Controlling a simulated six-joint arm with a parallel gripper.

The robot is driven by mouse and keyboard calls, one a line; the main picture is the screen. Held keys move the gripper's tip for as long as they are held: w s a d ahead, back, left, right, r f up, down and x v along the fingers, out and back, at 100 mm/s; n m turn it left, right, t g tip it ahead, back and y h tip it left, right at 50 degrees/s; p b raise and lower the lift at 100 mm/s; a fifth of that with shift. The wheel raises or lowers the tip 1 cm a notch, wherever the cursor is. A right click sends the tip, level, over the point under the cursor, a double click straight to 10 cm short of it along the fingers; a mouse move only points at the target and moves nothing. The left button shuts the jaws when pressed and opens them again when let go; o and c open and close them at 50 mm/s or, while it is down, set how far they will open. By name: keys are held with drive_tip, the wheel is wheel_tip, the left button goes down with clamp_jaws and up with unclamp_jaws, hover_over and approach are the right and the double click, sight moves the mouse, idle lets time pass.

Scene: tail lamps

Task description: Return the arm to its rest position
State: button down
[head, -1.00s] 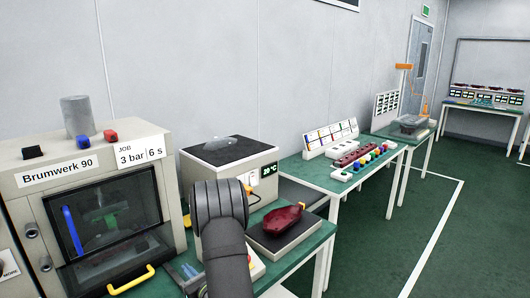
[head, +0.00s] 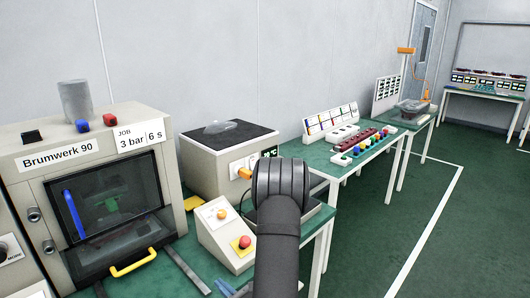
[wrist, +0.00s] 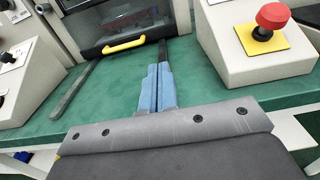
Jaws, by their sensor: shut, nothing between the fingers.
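My gripper (wrist: 158,72) shows in the wrist view with its two blue fingers together, shut and empty. It is over the green bench, in front of the Brumwerk 90 machine and left of the control box. In the head view my arm stands in the lower middle, and the gripper's blue fingers (head: 226,288) show low to its left. The arm hides most of the black-topped stand where the red lamp lay, so I cannot see the lamp now.
The Brumwerk 90 machine (head: 150,202) has a yellow handle (wrist: 124,44). A control box (head: 225,235) with a red button (wrist: 270,17) stands close right of the gripper. Two dark rails lie on the bench (wrist: 108,97).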

drive_tip(key=shift+v, duration=1.2)
